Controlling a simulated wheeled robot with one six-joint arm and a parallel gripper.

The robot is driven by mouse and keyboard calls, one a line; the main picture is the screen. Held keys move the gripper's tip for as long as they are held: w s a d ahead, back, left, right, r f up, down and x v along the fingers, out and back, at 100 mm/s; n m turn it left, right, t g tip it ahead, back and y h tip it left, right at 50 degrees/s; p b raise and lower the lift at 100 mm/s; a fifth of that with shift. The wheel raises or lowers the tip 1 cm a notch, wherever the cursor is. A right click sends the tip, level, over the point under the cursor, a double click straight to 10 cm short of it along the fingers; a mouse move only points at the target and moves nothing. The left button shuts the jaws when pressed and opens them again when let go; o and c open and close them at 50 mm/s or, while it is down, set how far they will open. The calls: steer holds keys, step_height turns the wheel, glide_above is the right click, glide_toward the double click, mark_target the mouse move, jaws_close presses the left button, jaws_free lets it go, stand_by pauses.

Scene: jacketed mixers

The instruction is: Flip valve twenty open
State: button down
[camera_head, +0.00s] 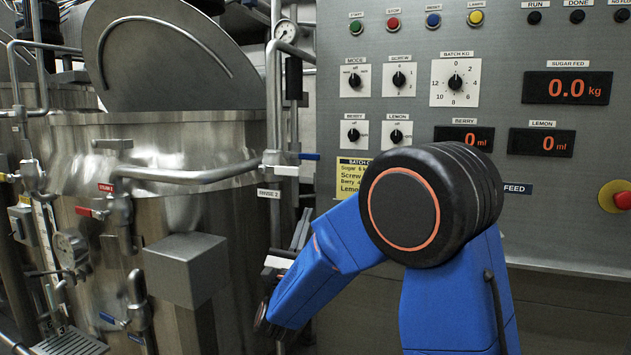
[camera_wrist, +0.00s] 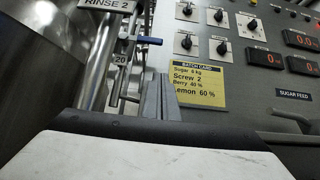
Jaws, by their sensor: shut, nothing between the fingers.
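A tag reading 20 (camera_wrist: 121,58) hangs on the vertical piping in the wrist view, below the RINSE 2 label (camera_wrist: 108,5). A blue lever handle (camera_wrist: 149,41) sticks out sideways to the right just above that tag; it also shows in the head view (camera_head: 309,156), roughly level. Another small metal fitting lies below the tag; which part belongs to valve twenty I cannot tell for sure. My gripper (camera_wrist: 160,97) is shut and empty, its fingers pointing up below and slightly right of the blue handle, apart from it in the picture. In the head view my arm partly hides the gripper.
A steel jacketed mixer (camera_head: 180,140) with a raised lid and a bent pipe stands at left. A control panel (camera_head: 530,110) with knobs and displays fills the right. A yellow batch card (camera_wrist: 196,84) is on it. A red-handled valve (camera_head: 90,212) sits on the mixer's front.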

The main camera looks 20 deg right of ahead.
mark_target(309, 156)
steer(key=s+a+r+x, duration=0.1)
steer(key=r+x, duration=0.1)
steer(key=x, duration=1)
steer(key=shift+r, duration=0.35)
steer(key=shift+s+d, duration=0.1)
steer(key=shift+s, duration=0.05)
